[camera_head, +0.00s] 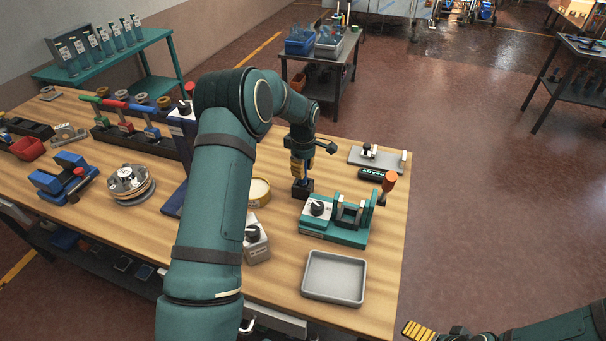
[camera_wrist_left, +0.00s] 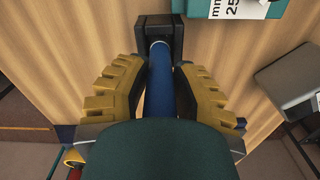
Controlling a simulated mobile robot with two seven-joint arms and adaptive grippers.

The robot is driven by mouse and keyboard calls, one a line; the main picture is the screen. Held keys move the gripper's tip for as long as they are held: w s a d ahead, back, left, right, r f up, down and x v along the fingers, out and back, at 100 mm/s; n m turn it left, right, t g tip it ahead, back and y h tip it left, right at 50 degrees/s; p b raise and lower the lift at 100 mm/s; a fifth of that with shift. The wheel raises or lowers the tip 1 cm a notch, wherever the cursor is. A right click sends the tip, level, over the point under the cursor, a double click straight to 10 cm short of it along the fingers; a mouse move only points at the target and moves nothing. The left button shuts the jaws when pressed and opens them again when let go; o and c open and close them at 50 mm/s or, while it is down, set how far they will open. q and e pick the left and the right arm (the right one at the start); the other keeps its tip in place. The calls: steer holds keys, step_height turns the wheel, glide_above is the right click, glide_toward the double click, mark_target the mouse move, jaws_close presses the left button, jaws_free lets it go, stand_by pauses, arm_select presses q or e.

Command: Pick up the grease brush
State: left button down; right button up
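The grease brush appears to be the upright piece with a blue handle (camera_wrist_left: 159,85), its lower end in a black square holder (camera_wrist_left: 160,28). The holder (camera_head: 302,190) stands on the bench behind the teal fixture. My left gripper (camera_head: 299,170) points down over it. Its yellow-and-black fingers (camera_wrist_left: 162,75) lie on both sides of the blue handle; whether they touch it is unclear. The bristles are hidden. My right gripper (camera_head: 428,331) is partly in view at the bottom right, away from the bench; its opening is unclear.
In front of the holder stand a teal fixture (camera_head: 335,233) and an empty grey tray (camera_head: 334,277). A yellow tin (camera_head: 260,190) sits to the left. My left arm covers the bench's middle.

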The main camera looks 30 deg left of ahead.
arm_select(q)
step_height(320, 180, up, 10)
stand_by(0.7)
stand_by(1.8)
